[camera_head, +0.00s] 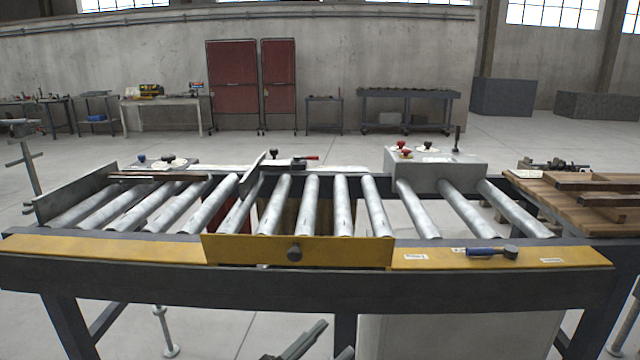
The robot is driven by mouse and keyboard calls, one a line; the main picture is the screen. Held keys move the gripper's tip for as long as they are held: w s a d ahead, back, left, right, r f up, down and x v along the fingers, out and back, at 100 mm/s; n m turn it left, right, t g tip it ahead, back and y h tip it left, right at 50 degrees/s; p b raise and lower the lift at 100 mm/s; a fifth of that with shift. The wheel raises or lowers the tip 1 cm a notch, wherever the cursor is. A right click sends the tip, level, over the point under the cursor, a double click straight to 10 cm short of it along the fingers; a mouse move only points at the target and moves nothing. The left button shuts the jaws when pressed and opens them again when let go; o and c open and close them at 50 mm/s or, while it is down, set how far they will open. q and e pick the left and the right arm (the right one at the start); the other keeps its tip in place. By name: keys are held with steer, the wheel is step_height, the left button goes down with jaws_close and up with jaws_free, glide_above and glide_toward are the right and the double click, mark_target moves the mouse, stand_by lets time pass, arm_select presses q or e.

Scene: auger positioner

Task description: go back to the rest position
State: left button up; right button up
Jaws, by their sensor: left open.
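My left gripper (322,346) shows only in part at the bottom edge of the head view. Its two dark fingers are apart with nothing seen between them. It is in front of the roller table (150,272), below the level of its front beam and apart from it. My right gripper is not in view.
The roller table spans the view, with a yellow front strip (100,248) and metal rollers. A blue-handled hammer (487,252) lies on the strip at right. A grey control box (436,172) stands behind the rollers. Wooden boards (575,205) lie at far right. Floor shows below the table.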

arm_select(q)
steer(key=s+a+f+n+t+y, duration=0.1)
steer(key=a+f+n+y, duration=0.45)
steer(key=f, duration=0.25)
steer(key=s+a+f+n+t+y, duration=0.1)
steer(key=a+f+n+t+y, duration=0.1)
steer(key=a+f+n+y, duration=0.45)
steer(key=s+a+f+g+y, duration=0.2)
steer(key=s+a+f+g, duration=0.1)
steer(key=s+f, duration=0.3)
steer(key=s+a+f+n+g+y, duration=0.1)
steer(key=s+a+f+g+y, duration=0.2)
steer(key=s+a+f, duration=0.2)
step_height(320, 180, down, 4)
steer(key=shift+s+a, duration=0.4)
steer(key=shift+s, duration=0.6)
